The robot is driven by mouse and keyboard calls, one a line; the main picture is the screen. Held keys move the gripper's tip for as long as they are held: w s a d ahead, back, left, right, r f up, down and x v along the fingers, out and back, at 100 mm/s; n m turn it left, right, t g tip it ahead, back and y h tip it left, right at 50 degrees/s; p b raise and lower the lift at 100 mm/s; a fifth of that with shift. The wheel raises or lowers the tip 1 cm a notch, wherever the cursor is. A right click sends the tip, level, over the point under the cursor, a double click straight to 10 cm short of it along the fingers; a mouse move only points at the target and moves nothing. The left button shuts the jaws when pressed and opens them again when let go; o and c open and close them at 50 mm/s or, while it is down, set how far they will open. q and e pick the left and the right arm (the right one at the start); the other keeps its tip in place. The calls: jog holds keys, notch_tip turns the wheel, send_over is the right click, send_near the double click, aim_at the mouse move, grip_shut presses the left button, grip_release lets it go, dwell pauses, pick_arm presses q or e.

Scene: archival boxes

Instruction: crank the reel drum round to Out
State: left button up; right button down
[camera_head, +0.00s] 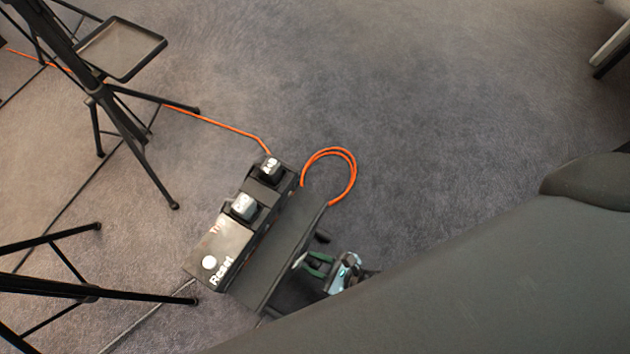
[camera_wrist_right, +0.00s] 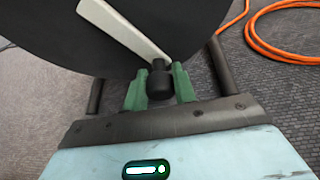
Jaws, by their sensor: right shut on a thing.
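The reel drum shows as a black round face (camera_wrist_right: 60,35) in the right wrist view, with a white bar (camera_wrist_right: 128,30) slanting down across it. A dark crank knob (camera_wrist_right: 157,82) stands at the lower end of the bar. My right gripper (camera_wrist_right: 160,88) has its green fingers on either side of the knob and is shut on it. In the head view the right gripper (camera_head: 314,264) is beside the dark reel unit (camera_head: 275,245), low in the picture. The word Out cannot be read in either view. My left gripper is not in view.
The reel unit carries a box with sockets, a white button (camera_head: 209,262) and the label Reset. An orange cable (camera_head: 352,165) loops on the carpet behind it. Black tripod stands (camera_head: 125,125) are at the left.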

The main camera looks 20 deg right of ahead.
jog(key=c, duration=1.1)
grip_release()
jog(key=shift+c, duration=0.2)
jog(key=p+v, duration=0.3)
jog(key=v, duration=0.4)
jog(key=shift+s+d+r, duration=0.2)
jog(key=shift+s+d, duration=0.05)
